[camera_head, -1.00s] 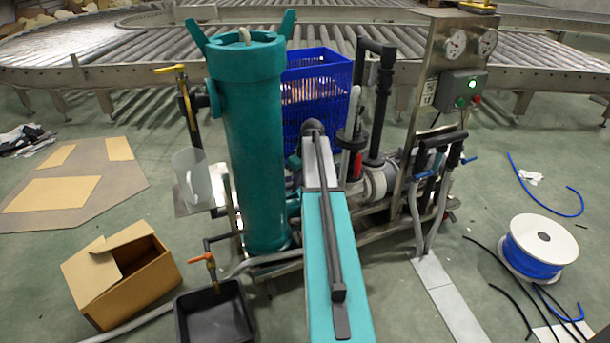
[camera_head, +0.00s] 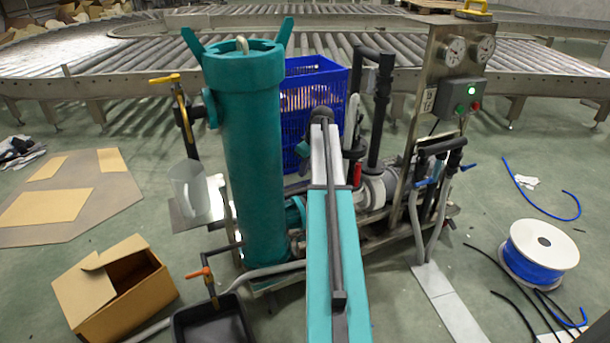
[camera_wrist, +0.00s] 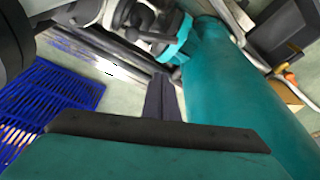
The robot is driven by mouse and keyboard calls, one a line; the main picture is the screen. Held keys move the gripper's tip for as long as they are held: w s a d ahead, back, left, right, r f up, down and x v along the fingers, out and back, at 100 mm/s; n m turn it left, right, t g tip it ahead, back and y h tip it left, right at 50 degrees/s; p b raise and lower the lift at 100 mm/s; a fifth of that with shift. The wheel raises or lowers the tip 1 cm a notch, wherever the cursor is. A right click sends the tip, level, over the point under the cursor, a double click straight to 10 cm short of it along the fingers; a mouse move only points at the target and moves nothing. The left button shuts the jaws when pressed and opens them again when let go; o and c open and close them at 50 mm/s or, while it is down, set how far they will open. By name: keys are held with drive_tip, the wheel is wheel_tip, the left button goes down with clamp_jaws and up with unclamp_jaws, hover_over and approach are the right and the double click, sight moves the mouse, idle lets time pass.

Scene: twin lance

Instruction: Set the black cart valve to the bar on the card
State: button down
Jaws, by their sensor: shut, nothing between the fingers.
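My gripper (camera_wrist: 163,98) shows as dark fingers close together at the middle of the wrist view, with nothing between them. Beyond them is teal pipework with a grey, dark-ended handle (camera_wrist: 150,36); I cannot tell if this is the valve. In the head view my arm reaches toward the cart and hides part of it; the gripper itself is not clear there. The cart's steel panel (camera_head: 440,60) carries two round gauges (camera_head: 453,52) (camera_head: 485,49), too small to read. A small white card (camera_head: 428,101) is on the panel; its marks are unreadable.
A teal cylinder (camera_head: 255,170) stands left of my arm and a blue crate (camera_head: 300,90) behind. A yellow-handled valve (camera_head: 166,79) and an orange-handled one (camera_head: 199,273) sit left. A carton (camera_head: 115,285), black tub (camera_head: 212,325) and blue spool (camera_head: 538,255) are on the floor.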

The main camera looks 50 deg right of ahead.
drive_tip(key=b+x, duration=0.4)
drive_tip(key=x, duration=0.5)
drive_tip(key=shift+s+d+r+b, duration=0.15)
drive_tip(key=shift+s+b, duration=0.1)
drive_tip(key=shift+s, duration=0.4)
drive_tip(key=shift+s+a+r+b, duration=0.1)
drive_tip(key=shift+s+r+b, duration=0.1)
drive_tip(key=shift+s, duration=0.5)
drive_tip(key=shift+s+d+r+b, duration=0.1)
drive_tip(key=shift+s+b, duration=0.15)
drive_tip(key=shift+s, duration=0.4)
